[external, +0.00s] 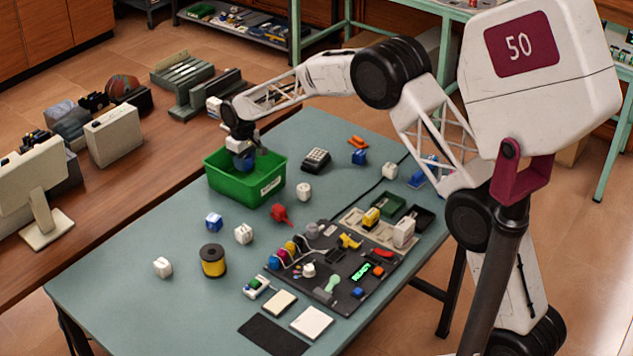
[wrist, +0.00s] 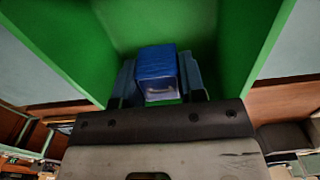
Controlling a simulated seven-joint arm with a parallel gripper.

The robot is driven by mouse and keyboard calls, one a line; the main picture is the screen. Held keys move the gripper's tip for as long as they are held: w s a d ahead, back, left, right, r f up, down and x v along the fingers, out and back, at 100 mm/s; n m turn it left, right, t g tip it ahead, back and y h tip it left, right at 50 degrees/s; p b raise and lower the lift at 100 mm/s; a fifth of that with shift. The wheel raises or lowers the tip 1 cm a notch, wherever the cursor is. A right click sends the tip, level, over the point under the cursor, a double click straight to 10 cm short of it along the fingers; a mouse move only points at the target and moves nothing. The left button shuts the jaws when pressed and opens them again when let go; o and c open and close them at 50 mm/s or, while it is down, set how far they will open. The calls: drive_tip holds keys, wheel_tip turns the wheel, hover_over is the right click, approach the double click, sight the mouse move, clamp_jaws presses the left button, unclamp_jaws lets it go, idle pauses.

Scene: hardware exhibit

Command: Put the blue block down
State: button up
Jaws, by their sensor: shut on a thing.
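My gripper (external: 243,160) is at the green bin (external: 243,204) on the far left part of the table, with its fingers down inside the bin's opening. In the wrist view my gripper (wrist: 158,88) is shut on a blue block (wrist: 157,62), which sits between the two fingers. The block has a pale face toward the camera. The green bin's walls (wrist: 55,45) rise on both sides of it in the wrist view. I cannot tell whether the block touches the bin floor.
Several white blocks, one of them (external: 243,233), lie about the table. A yellow spool (external: 213,261), a red part (external: 282,214) and a black board of parts (external: 340,270) are nearer. A calculator-like box (external: 316,159) stands right of the bin.

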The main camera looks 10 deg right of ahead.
drive_tip(key=shift+f, duration=1.35)
drive_tip(key=shift+f, duration=1.9)
drive_tip(key=shift+f, duration=0.25)
drive_tip(key=o, duration=0.9)
drive_tip(key=shift+r, duration=0.1)
wheel_tip(320, 180, up, 12)
drive_tip(key=shift+r, duration=0.15)
